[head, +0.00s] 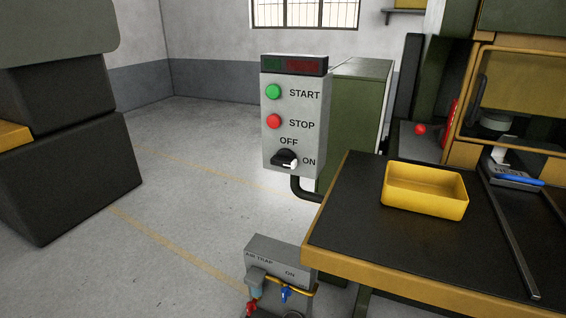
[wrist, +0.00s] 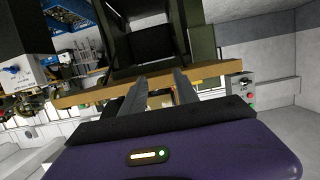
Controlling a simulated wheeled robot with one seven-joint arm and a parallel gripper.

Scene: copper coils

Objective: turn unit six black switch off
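A black rotary switch (head: 284,159) sits at the bottom of a light grey control box (head: 268,144) in the head view. OFF is printed above the switch and ON to its right. Its white-marked end points right, toward ON. A green START button (head: 274,92) and a red STOP button (head: 274,121) are above it. No unit number can be read on the box. A small grey box with coloured buttons (wrist: 240,86) shows at the right of the wrist view. My gripper (wrist: 160,77) shows in the wrist view with its two dark fingers apart and nothing between them.
A dark bench (head: 343,224) with a yellow edge stands right of the box and carries a yellow tray (head: 425,200). A low AIR TRAP unit (head: 276,252) with red and blue handles stands below. Open grey floor (head: 190,180) lies left of the box.

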